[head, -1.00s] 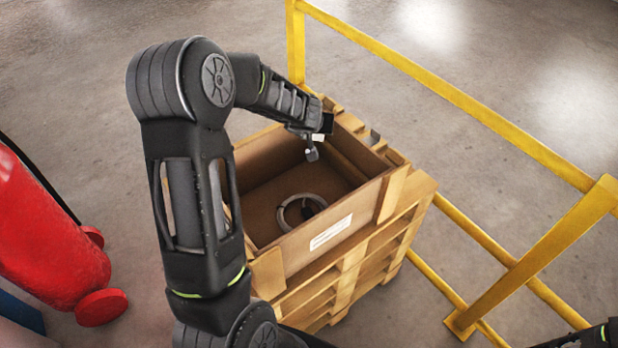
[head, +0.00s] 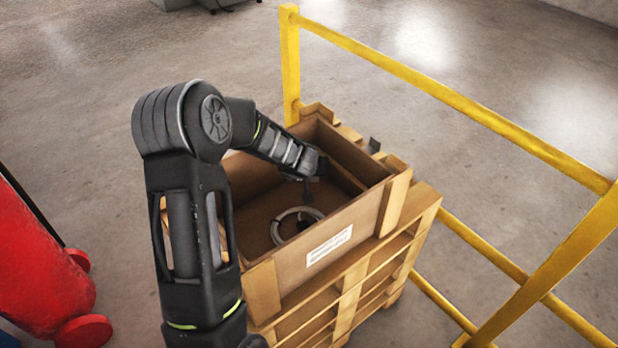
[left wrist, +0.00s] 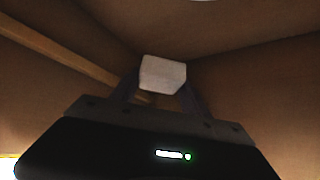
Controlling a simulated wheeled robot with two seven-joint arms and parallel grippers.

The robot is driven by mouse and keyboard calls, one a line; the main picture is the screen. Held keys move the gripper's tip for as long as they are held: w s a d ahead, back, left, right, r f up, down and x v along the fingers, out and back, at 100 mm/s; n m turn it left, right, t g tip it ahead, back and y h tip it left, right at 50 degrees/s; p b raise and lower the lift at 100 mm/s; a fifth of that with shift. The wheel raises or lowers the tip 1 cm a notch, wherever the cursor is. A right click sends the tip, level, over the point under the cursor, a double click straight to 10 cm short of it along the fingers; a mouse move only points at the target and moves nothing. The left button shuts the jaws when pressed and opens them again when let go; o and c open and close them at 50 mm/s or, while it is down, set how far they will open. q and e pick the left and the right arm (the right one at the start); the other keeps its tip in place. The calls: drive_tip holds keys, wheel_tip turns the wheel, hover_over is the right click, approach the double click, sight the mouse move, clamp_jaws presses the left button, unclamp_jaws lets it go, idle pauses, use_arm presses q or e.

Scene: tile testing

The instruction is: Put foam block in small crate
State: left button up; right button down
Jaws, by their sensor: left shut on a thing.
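The small crate (head: 262,279) is an open brown box with a white label, standing on a wooden pallet. My left arm reaches over its near left side, and my left gripper (head: 308,186) is down inside the crate. In the left wrist view the foam block (left wrist: 163,74) is a small whitish block held between the fingertips of my left gripper (left wrist: 162,84). Brown crate walls surround it there. The block cannot be made out in the head view. My right gripper is not in view.
A pale ring-shaped coil (head: 297,222) lies on the crate floor. The wooden pallet (head: 350,300) is under the crate. A yellow rail (head: 450,95) runs behind and right. A red rounded object (head: 40,270) stands at the left. Open concrete floor lies beyond.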

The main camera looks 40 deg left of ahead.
use_arm(q)
drive_tip(key=shift+f, duration=0.95)
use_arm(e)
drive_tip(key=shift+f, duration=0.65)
use_arm(q)
drive_tip(key=shift+f+b, duration=0.55)
drive_tip(key=shift+f, duration=0.1)
drive_tip(key=o, duration=1.3)
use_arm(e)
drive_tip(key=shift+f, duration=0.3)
use_arm(q)
drive_tip(key=shift+r, duration=0.15)
